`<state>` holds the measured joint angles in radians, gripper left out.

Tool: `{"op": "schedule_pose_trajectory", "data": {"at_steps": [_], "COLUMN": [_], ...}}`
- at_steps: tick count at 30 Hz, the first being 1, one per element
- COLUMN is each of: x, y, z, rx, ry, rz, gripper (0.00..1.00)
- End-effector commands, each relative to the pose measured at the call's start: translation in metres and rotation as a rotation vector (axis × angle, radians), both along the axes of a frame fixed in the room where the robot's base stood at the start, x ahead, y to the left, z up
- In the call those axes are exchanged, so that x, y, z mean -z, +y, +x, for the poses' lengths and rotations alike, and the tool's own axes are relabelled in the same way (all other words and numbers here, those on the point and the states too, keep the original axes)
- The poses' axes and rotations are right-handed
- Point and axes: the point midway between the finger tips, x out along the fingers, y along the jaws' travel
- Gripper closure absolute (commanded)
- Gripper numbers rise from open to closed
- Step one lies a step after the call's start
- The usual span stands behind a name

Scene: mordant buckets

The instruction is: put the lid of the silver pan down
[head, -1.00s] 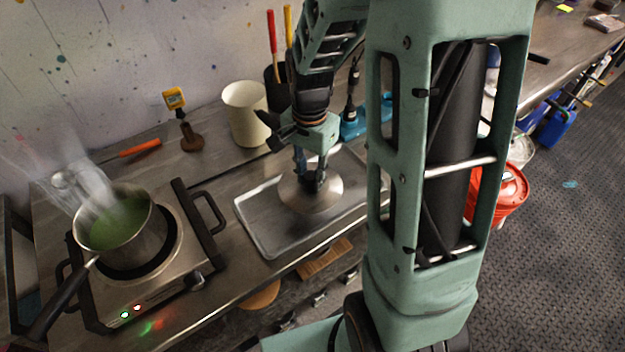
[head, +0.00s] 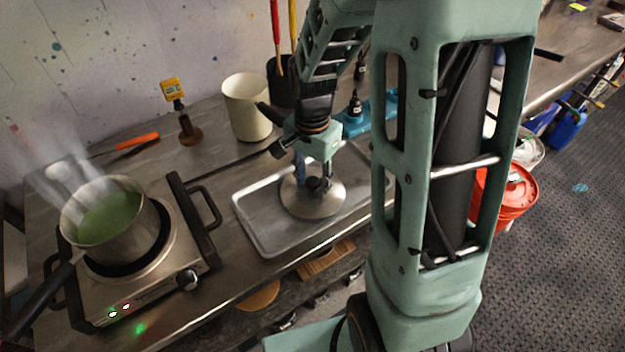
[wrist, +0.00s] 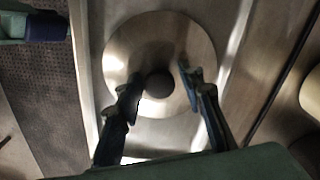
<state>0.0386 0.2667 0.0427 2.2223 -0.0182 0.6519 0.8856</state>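The round silver lid (head: 326,207) lies flat on the metal tray (head: 262,232) in the head view. Its dark knob (wrist: 158,86) faces up in the wrist view. My gripper (wrist: 161,82) is open, with one fingertip on each side of the knob. A gap shows on the right side; the left fingertip is very close to the knob, and I cannot tell if it touches. In the head view my gripper (head: 311,184) is low over the lid. The silver pan (head: 115,225) stands uncovered on the hot plate at the left, with steaming green liquid in it.
The hot plate (head: 190,233) has raised side handles and lit lamps. A cream container (head: 247,108) stands behind the tray. A blue rack (head: 372,113) with small dark bottles is at the back. An orange-handled tool (head: 137,141) lies near the wall.

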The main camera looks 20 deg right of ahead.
Motion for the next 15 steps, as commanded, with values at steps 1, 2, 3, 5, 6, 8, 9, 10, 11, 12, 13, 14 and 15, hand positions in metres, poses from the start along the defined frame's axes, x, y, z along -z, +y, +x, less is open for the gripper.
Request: {"op": "schedule_pose_trajectory", "data": {"at_steps": [1,2,3,5,6,8,9,10,11,12,13,14,15], "x": [0.0,0.0,0.0,0.0,0.0,0.0,-0.001,-0.002,-0.004,-0.008,-0.011,-0.016,-0.024], "y": [0.0,0.0,0.0,0.0,0.0,0.0,0.0,0.0,0.0,0.0,0.0,0.0,0.0], "z": [-0.001,-0.001,-0.001,0.0,0.0,0.0,0.0,0.0,0.0,0.0,0.001,0.001,0.001], "rx": [0.0,0.0,0.0,0.0,0.0,0.0,0.0,0.0,0.0,0.0,0.0,0.0,0.0], "ry": [0.001,0.001,0.001,0.001,0.001,0.001,0.001,0.001,0.001,-0.001,-0.001,-0.003,-0.004], "rz": [0.0,0.0,0.0,0.0,0.0,0.0,0.0,0.0,-0.001,0.0,0.0,0.0,0.0], "gripper": [0.6,0.6,0.6,0.6,0.6,0.6,0.6,0.6,0.6,0.6,0.6,0.6,0.6]}}
